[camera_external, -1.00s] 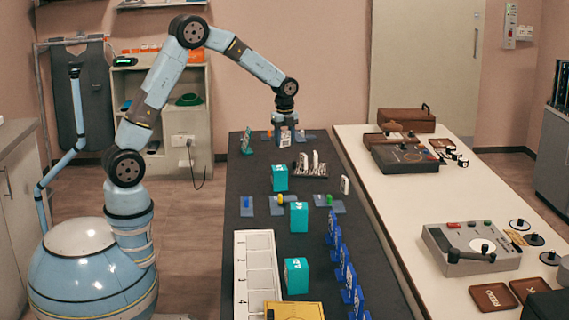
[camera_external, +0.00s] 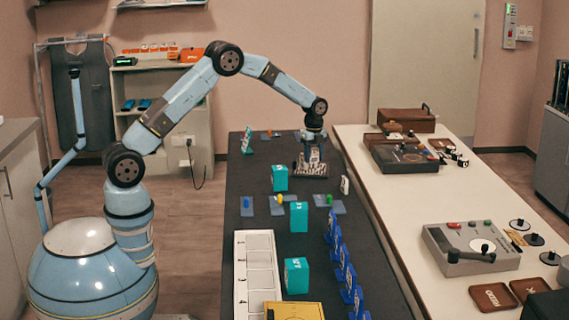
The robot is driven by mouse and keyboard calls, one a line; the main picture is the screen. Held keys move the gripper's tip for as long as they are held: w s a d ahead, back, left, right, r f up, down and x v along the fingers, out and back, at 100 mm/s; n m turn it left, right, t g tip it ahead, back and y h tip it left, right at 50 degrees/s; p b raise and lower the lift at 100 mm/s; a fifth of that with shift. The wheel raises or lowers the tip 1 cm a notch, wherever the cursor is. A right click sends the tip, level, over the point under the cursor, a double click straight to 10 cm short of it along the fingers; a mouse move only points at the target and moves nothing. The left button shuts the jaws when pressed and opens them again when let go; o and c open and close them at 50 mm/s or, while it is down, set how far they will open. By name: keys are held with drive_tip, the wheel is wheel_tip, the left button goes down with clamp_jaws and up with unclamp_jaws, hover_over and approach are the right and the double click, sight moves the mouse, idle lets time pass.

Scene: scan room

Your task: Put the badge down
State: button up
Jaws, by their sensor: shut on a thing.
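My gripper (camera_external: 313,148) is at the far part of the dark table, shut on a small white badge (camera_external: 314,156). It is right over or in a dark slotted rack (camera_external: 301,173), where other upright white pieces stand. From this view I cannot tell whether the held badge touches the rack. The gripper hides part of the rack and its contents. Another white badge-like piece (camera_external: 345,185) stands upright to the right of the rack, near the table edge.
Teal boxes (camera_external: 279,178) stand down the middle of the dark table (camera_external: 262,225). Blue stands (camera_external: 338,255) line its right side. Small blue plates with coloured pieces lie between. A white numbered board (camera_external: 256,270) is at the near left. A pale counter with devices lies right.

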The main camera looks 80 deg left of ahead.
drive_tip(key=shift+w+a+f, duration=0.1)
drive_tip(key=shift+w+f, duration=0.2)
drive_tip(key=shift+f, duration=0.2)
wheel_tip(320, 180, down, 3)
drive_tip(key=shift+r, duration=0.1)
drive_tip(key=o, duration=1)
drive_tip(key=shift+o, duration=0.2)
